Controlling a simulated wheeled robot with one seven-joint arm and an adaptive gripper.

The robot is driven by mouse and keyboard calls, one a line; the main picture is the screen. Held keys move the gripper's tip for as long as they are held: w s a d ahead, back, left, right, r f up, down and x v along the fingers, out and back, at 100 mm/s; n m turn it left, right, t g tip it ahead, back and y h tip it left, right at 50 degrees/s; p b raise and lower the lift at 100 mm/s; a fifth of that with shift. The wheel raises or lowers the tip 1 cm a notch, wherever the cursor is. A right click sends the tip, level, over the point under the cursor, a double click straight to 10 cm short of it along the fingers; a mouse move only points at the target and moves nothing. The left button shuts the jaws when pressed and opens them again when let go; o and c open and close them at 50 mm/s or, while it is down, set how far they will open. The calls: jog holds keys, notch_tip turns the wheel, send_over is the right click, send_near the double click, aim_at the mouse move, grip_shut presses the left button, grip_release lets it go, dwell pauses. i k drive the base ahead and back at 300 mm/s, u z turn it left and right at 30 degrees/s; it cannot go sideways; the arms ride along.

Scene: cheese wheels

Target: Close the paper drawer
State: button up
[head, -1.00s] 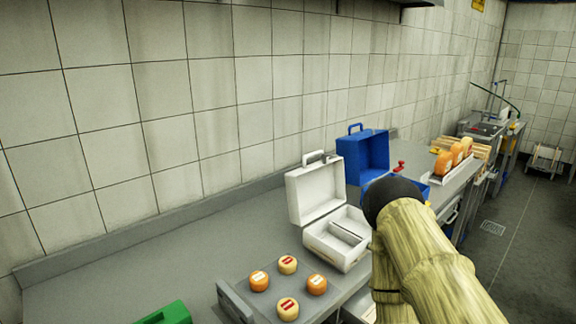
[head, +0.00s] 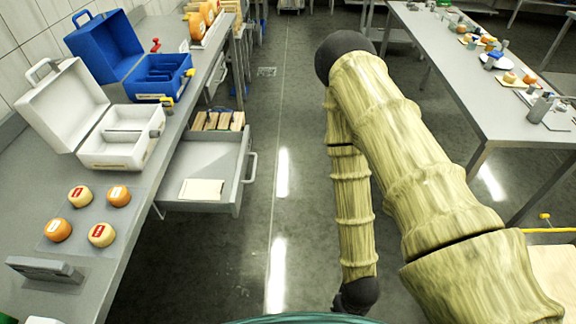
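The paper drawer (head: 240,175) is pulled out from under the left counter, on its right side. A pale sheet or stack of paper (head: 202,189) lies on its floor. Its front panel faces right and carries a bar handle (head: 251,168). My arm, with wood-like links and dark joints, is to the right of the drawer, bent with its elbow up. Its lower part hangs down over the floor, apart from the drawer. The arm ends in a dark joint near the bottom edge of the picture. My gripper's fingers do not show.
On the counter (head: 25,220) stand an open white case (head: 115,160), an open blue case (head: 118,58) and several small cheese wheels (head: 80,197). A second table (head: 470,100) stands at the right. The floor (head: 290,110) between drawer and arm is clear.

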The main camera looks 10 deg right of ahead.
aim_at(197, 154)
jog(key=z, duration=0.05)
jog(key=k, duration=0.65)
jog(key=u, duration=0.5)
jog(key=i, duration=1.4)
jog(key=z, duration=0.45)
